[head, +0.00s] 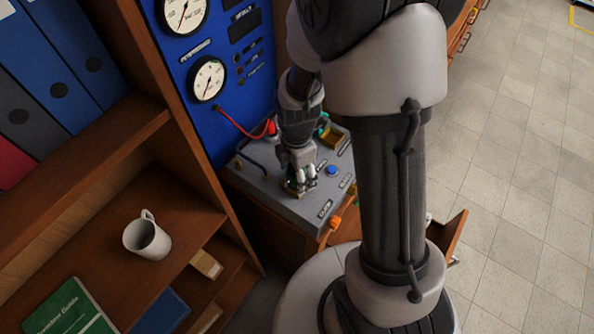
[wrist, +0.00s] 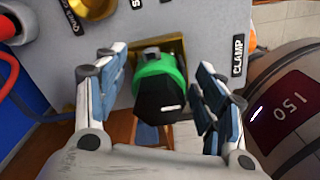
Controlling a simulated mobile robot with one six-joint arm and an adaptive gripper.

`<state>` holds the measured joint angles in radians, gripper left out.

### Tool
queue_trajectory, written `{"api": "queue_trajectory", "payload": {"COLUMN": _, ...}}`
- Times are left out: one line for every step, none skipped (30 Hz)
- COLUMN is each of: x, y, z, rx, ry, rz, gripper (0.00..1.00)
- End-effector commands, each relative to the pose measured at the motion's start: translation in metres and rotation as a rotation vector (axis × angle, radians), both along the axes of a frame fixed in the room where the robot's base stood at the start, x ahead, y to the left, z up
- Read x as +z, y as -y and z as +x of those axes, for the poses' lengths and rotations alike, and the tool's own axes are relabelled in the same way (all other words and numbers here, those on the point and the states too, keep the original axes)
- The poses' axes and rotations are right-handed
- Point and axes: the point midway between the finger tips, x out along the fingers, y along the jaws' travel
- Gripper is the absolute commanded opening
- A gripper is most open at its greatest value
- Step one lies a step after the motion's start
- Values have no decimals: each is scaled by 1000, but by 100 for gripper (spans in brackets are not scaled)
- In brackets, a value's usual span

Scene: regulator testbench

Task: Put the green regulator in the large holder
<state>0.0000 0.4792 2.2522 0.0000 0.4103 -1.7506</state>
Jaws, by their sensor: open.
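The green regulator (wrist: 160,85) has a green ring and a black six-sided end. In the wrist view it stands between the fingers of my gripper (wrist: 158,92), with a visible gap on each side. My gripper is open. A brass holder (wrist: 176,48) shows right behind the regulator; I cannot tell how deep the regulator sits in it. In the head view my gripper (head: 300,178) is low over the front part of the grey bench top and hides most of the regulator. Another brass holder (head: 335,138) shows farther back on the bench, beside a teal-green part.
A blue gauge panel (head: 215,130) rises behind. A wooden shelf with a white mug (head: 147,238) stands at left.

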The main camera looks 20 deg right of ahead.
Motion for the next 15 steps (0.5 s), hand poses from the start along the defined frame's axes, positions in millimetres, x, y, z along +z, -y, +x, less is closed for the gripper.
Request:
{"api": "queue_trajectory", "payload": {"x": 0, "y": 0, "z": 0, "rx": 0, "ry": 0, "rz": 0, "gripper": 64}}
{"api": "queue_trajectory", "payload": {"x": 0, "y": 0, "z": 0, "rx": 0, "ry": 0, "rz": 0, "gripper": 64}}
{"api": "queue_trajectory", "payload": {"x": 0, "y": 0, "z": 0, "rx": 0, "ry": 0, "rz": 0, "gripper": 64}}
{"api": "queue_trajectory", "payload": {"x": 0, "y": 0, "z": 0, "rx": 0, "ry": 0, "rz": 0, "gripper": 64}}
{"api": "queue_trajectory", "payload": {"x": 1, "y": 0, "z": 0, "rx": 0, "ry": 0, "rz": 0, "gripper": 64}}
{"api": "queue_trajectory", "payload": {"x": 3, "y": 0, "z": 0, "rx": 0, "ry": 0, "rz": 0, "gripper": 64}}
{"api": "queue_trajectory", "payload": {"x": 5, "y": 0, "z": 0, "rx": 0, "ry": 0, "rz": 0, "gripper": 64}}
{"api": "queue_trajectory", "payload": {"x": 8, "y": 0, "z": 1, "rx": 0, "ry": 2, "rz": 0, "gripper": 64}}
{"api": "queue_trajectory", "payload": {"x": 13, "y": 0, "z": 1, "rx": 0, "ry": 3, "rz": 0, "gripper": 64}}
{"api": "queue_trajectory", "payload": {"x": 19, "y": 0, "z": 1, "rx": 0, "ry": 5, "rz": 0, "gripper": 64}}
{"api": "queue_trajectory", "payload": {"x": 24, "y": 0, "z": 1, "rx": 0, "ry": 5, "rz": 0, "gripper": 64}}
{"api": "queue_trajectory", "payload": {"x": 33, "y": 0, "z": 2, "rx": 0, "ry": 6, "rz": 0, "gripper": 64}}
{"api": "queue_trajectory", "payload": {"x": 40, "y": 0, "z": 2, "rx": 0, "ry": 6, "rz": 0, "gripper": 64}}
{"api": "queue_trajectory", "payload": {"x": 46, "y": 0, "z": 2, "rx": 0, "ry": 6, "rz": 0, "gripper": 64}}
{"api": "queue_trajectory", "payload": {"x": 56, "y": 0, "z": 2, "rx": 0, "ry": 7, "rz": 0, "gripper": 64}}
